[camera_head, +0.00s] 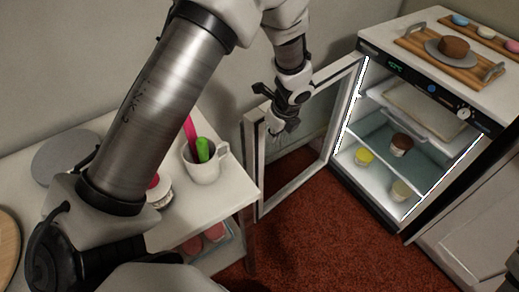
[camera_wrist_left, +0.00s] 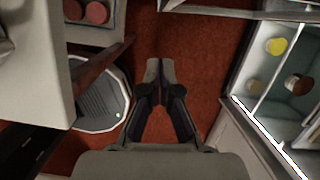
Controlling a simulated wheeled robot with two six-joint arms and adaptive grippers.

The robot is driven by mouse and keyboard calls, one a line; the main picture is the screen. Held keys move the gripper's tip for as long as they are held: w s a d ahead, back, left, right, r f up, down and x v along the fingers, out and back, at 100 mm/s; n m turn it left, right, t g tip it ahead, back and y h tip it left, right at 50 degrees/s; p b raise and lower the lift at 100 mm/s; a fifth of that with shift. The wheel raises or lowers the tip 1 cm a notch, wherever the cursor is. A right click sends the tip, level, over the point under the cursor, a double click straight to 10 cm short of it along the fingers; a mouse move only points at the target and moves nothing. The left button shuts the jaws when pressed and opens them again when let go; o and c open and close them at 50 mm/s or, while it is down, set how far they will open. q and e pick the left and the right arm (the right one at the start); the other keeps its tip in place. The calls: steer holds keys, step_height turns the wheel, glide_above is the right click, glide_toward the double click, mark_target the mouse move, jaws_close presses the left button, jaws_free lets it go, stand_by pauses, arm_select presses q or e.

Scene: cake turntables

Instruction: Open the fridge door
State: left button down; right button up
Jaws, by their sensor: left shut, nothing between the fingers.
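The fridge (camera_head: 375,150) stands at the right with its lit interior exposed. Its glass fridge door (camera_head: 327,120) is swung wide open to the left, toward the side table. In the head view my left gripper (camera_head: 283,130) overlaps the upper part of the door frame. In the left wrist view the gripper (camera_wrist_left: 160,68) is shut and empty, fingertips together above the red carpet. A grey bar (camera_wrist_left: 230,12), apparently the door's edge, lies beyond the fingertips; contact cannot be told.
A side table (camera_head: 215,205) with a white mug (camera_head: 203,168) holding pink and green items stands at the left, near the door's free edge. A wooden tray (camera_head: 410,42) with a cake sits on the fridge. Several small cakes stand inside. Red carpet (camera_head: 310,240) lies clear in front.

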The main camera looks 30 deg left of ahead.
mark_target(260, 145)
arm_select(q)
steer(key=a+f, duration=0.2)
steer(key=f, duration=0.1)
steer(key=w+a+f+b, duration=0.1)
steer(key=a+f, duration=0.1)
steer(key=f, duration=0.2)
steer(key=w+a+f, duration=0.1)
steer(key=a+f, duration=0.1)
steer(key=f, duration=0.2)
steer(key=shift+w+f, duration=0.1)
steer(key=shift+w, duration=0.05)
steer(key=shift+a, duration=0.2)
arm_select(e)
steer(key=f, duration=0.2)
steer(key=shift+w+a+f, duration=0.1)
steer(key=shift+w+f, duration=0.2)
steer(key=shift+f, duration=0.05)
